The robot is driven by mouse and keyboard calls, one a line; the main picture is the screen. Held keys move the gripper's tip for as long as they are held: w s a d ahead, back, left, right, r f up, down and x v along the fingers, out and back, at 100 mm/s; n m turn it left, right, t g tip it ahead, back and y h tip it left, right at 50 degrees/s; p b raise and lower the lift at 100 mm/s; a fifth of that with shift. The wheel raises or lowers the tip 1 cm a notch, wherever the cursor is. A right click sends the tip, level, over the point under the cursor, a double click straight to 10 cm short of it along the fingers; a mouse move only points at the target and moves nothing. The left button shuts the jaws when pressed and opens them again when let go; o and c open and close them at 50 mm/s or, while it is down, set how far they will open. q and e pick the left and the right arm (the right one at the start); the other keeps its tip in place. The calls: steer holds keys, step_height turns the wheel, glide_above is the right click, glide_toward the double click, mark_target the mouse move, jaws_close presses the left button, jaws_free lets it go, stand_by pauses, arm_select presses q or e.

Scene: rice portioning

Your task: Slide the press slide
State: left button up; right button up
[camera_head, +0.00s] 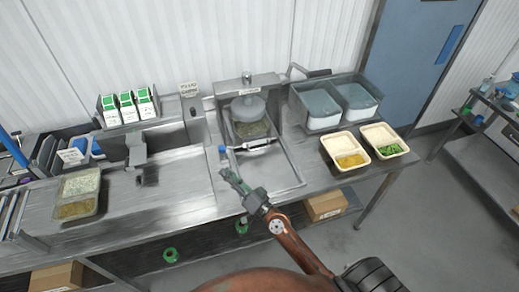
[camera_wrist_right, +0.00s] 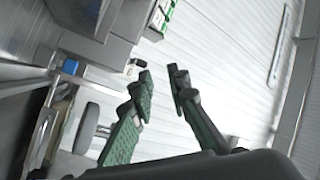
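The press stands at the back middle of the steel counter, with a round grey press head (camera_head: 248,108) above a container of grain. A pale slide bar (camera_head: 256,146) with a blue end lies across its front. The wrist view also shows the grey head (camera_wrist_right: 86,130) and the bar (camera_wrist_right: 42,126), with its blue end at the top. My right gripper (camera_head: 229,174) is just in front of the bar's left part, apart from it as far as I can tell. In the wrist view its green fingers (camera_wrist_right: 160,76) are spread with nothing between them. My left gripper is out of view.
Two lidded bins (camera_head: 320,104) stand right of the press, with two food trays (camera_head: 350,162) in front. Green-topped cartons (camera_head: 126,109) are at the back left. A filled container (camera_head: 77,208) sits on the left counter. The counter left of my gripper is mostly clear.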

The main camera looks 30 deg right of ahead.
steer(key=w+d+r+m+t+h, duration=0.1)
steer(key=w+d+m+t+h, duration=0.1)
steer(key=w+d+m+h, duration=0.55)
steer(key=m+g+h, duration=0.8)
steer(key=m+g, duration=0.1)
steer(key=m, duration=0.3)
glide_toward(260, 148)
steer(key=x, duration=0.3)
steer(key=shift+a+f, duration=0.2)
steer(key=shift+a, duration=0.05)
steer(key=x, duration=0.7)
steer(key=shift+w+d+b, duration=0.15)
steer(key=shift+d+b, duration=0.1)
steer(key=shift+b, duration=0.05)
steer(key=shift+c, duration=0.3)
jaws_close()
steer(key=shift+f, duration=0.1)
